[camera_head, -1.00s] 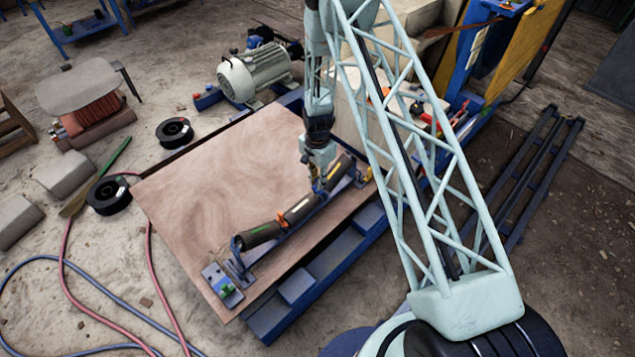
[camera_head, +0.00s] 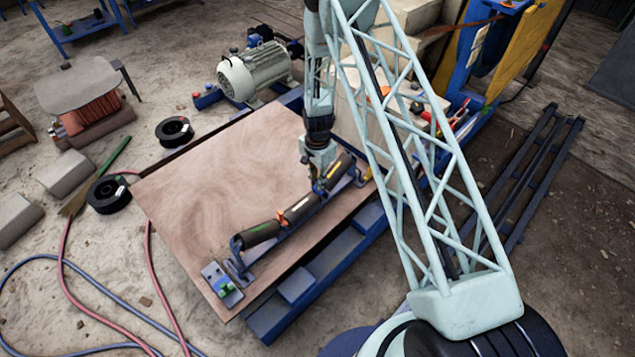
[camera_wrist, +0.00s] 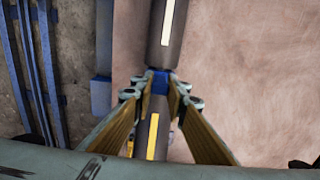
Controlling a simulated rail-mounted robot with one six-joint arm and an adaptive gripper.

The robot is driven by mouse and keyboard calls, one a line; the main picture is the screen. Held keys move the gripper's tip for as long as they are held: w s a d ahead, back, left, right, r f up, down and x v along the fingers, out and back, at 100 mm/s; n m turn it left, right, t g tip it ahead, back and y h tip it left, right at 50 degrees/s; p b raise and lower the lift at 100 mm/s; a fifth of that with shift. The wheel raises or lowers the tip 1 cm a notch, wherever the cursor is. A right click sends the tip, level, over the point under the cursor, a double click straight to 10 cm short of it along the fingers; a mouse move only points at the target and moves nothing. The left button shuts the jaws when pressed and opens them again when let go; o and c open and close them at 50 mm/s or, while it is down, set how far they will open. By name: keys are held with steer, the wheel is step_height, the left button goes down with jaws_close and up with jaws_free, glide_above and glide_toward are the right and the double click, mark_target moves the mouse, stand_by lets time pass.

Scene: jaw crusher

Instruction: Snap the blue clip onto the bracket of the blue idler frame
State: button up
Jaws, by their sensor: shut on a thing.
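The blue idler frame (camera_head: 290,228) lies on a brown board (camera_head: 215,175), with dark rollers set along it. My gripper (camera_head: 321,186) points down over the upper right part of the frame. In the wrist view its two fingertips (camera_wrist: 160,88) are shut on the small blue clip (camera_wrist: 160,82), just over the gap between two rollers. The bracket is hidden below the clip and fingers, so contact between them cannot be told.
A metal plate with a green part (camera_head: 224,286) lies at the board's lower left corner. A grey motor (camera_head: 254,72) stands behind the board. Black spools (camera_head: 108,194) and hoses lie on the floor at left.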

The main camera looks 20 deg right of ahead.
steer(key=shift+f, duration=0.5)
steer(key=o, duration=1)
steer(key=shift+r, duration=0.15)
steer(key=shift+r, duration=5.85)
